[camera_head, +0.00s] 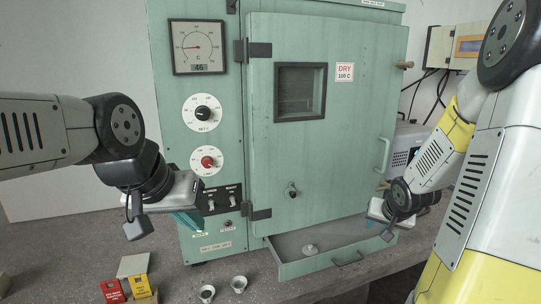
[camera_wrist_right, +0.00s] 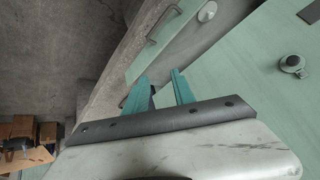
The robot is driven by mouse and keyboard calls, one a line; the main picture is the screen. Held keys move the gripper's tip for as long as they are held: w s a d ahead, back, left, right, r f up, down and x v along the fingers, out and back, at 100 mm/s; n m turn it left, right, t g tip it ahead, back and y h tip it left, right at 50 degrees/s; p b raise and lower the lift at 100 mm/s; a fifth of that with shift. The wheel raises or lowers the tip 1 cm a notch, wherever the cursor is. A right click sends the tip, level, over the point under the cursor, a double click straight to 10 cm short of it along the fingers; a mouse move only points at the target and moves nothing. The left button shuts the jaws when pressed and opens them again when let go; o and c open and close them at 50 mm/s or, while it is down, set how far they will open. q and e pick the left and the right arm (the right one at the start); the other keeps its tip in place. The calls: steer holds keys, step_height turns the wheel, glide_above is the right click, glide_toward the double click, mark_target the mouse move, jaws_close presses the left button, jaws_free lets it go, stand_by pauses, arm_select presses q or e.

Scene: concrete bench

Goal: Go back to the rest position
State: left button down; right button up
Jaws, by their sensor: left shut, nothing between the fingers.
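My right gripper (camera_head: 388,232) is by the right end of the pulled-out drawer (camera_head: 345,259). In the right wrist view its two teal fingers (camera_wrist_right: 163,86) stand apart with nothing seen between them. I cannot tell whether they touch the drawer. The oven door is shut.
A small round metal piece (camera_head: 310,249) lies in the drawer. Two small metal cups (camera_head: 239,284) stand on the bench in front. Red (camera_head: 112,291) and yellow (camera_head: 140,286) boxes are at the lower left. A grey device (camera_head: 408,140) stands right of the oven.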

steer(key=s+a+r+n, duration=0.2)
steer(key=s+a+r, duration=0.5)
steer(key=r, duration=0.4)
steer(key=s+a+r+n+y, duration=0.1)
steer(key=s+a+r, duration=0.1)
steer(key=s+a, duration=0.3)
steer(key=s+a+r+n+g+y, duration=0.1)
steer(key=s+a+r, duration=0.2)
steer(key=s, duration=0.5)
steer(key=shift+s+a+r+n+y, duration=0.25)
steer(key=shift+a+n+y, duration=0.15)
steer(key=shift+a, duration=0.45)
